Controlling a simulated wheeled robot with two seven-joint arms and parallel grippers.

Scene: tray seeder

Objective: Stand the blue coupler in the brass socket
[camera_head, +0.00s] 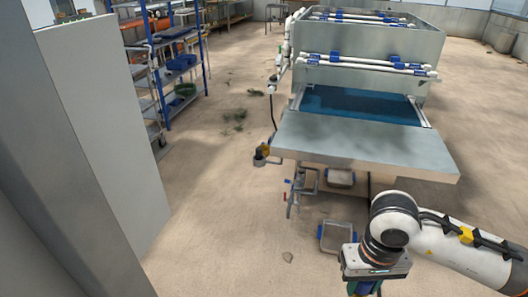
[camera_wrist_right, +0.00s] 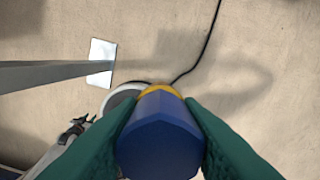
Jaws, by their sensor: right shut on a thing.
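My right gripper (camera_head: 364,290) hangs at the bottom of the head view, right of the middle, with its fingertips cut by the frame edge. In the right wrist view its two green fingers (camera_wrist_right: 160,145) are shut on the blue coupler (camera_wrist_right: 160,140), one on each side. A yellow band (camera_wrist_right: 162,88) shows at the coupler's far end; I cannot tell whether it belongs to the coupler. A small brass-coloured fitting (camera_head: 263,149) sits at the left front corner of the seeder; I cannot tell for certain that it is the brass socket. The gripper is well apart from it. My left gripper is out of view.
The seeder's flat metal shelf (camera_head: 365,147) juts out in front of a blue-floored basin (camera_head: 360,104). Pipes and a valve (camera_head: 293,198) hang below its left front. A blue-handled tray (camera_head: 340,238) lies on the floor.

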